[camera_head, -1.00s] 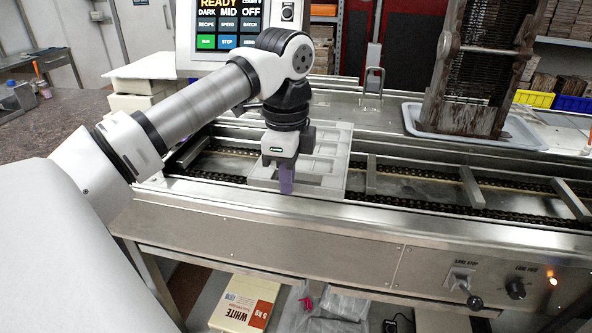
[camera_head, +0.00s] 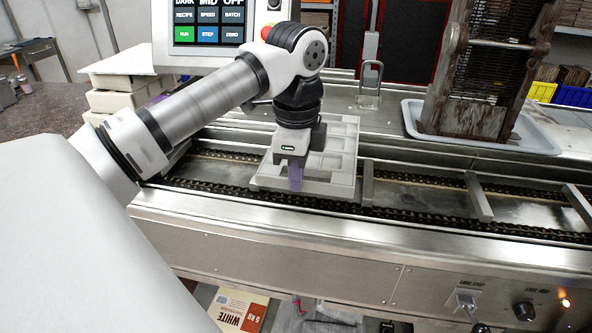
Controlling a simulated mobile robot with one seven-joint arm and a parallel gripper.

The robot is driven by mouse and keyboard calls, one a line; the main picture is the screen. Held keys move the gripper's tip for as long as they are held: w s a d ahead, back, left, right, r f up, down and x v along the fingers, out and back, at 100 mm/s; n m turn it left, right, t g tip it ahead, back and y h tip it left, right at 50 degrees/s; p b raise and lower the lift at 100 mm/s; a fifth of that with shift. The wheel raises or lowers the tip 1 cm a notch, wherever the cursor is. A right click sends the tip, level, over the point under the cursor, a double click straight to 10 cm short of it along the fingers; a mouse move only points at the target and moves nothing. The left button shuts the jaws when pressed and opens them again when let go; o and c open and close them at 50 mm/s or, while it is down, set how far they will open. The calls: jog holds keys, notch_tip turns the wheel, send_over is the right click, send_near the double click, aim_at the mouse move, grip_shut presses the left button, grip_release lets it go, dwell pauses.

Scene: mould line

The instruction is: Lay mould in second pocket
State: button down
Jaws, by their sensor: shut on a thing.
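A pale grey tray with several pockets (camera_head: 345,160) sits across the chain conveyor. My gripper (camera_head: 294,166) points down over the tray's left front part. It is shut on a translucent purple mould (camera_head: 296,181), which hangs below the fingers near the tray's front left. My gripper and wrist hide part of the tray's left side, so I cannot tell whether the mould touches the tray or which pocket lies under it.
Metal crossbars (camera_head: 478,195) stand along the conveyor to the right. A control screen (camera_head: 208,27) is behind my arm. White boxes (camera_head: 118,100) are stacked at left.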

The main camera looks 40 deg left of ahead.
jog(key=shift+s, duration=0.1)
jog(key=shift+f, duration=0.1)
jog(key=shift+f+b, duration=3.65)
jog(key=shift+f, duration=0.15)
jog(key=c, duration=1.5)
grip_release()
